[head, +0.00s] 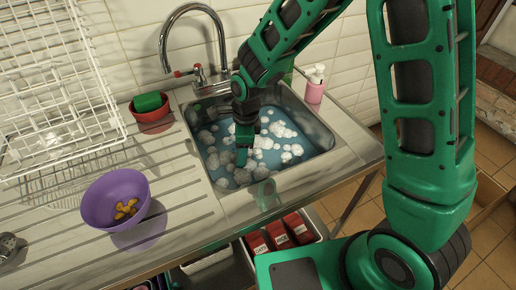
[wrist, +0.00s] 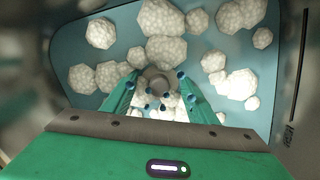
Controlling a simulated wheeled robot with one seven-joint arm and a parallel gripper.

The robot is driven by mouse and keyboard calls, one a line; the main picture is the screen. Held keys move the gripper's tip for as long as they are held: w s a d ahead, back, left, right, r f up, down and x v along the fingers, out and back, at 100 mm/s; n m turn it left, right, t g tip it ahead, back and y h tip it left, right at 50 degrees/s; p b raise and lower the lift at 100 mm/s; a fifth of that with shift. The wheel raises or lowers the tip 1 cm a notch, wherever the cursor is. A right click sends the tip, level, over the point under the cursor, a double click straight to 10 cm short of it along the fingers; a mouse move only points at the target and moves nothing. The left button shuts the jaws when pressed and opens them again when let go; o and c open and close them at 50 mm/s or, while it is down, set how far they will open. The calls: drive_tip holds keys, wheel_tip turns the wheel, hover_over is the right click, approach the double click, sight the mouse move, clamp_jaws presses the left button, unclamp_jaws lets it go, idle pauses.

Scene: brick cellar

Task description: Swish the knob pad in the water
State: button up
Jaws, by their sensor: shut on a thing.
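My gripper (head: 243,157) reaches down into the sink and is shut on the knob pad (wrist: 160,82). In the wrist view, a grey rounded knob shows between the green fingers, with several small dark-blue bits around it; foam hides much of the pad. In the head view the pad is hidden by the gripper and foam. The metal sink (head: 318,132) holds blue water (head: 216,158) with many white foam clumps (head: 279,129) floating on it. The gripper's tip is down at the water, left of the sink's middle; how deep the pad sits I cannot tell.
A faucet (head: 213,18) arches behind the sink. A red bowl with a green sponge (head: 148,102) stands left of it, and a pink soap dispenser (head: 315,86) at its back right. A purple bowl (head: 96,205) with yellow-brown pieces and a white dish rack (head: 47,103) occupy the drainboard.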

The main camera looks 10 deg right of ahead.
hover_over(261, 159)
idle(0.6)
drive_tip(key=shift+s, duration=0.1)
drive_tip(key=shift+s+a, duration=0.3)
drive_tip(key=shift+a, duration=0.85)
drive_tip(key=shift+s+a, duration=0.35)
drive_tip(key=shift+a, duration=0.75)
drive_tip(key=shift+s+a, duration=0.3)
drive_tip(key=shift+a, duration=0.85)
drive_tip(key=shift+r, duration=0.1)
wheel_tip(261, 159, up, 20)
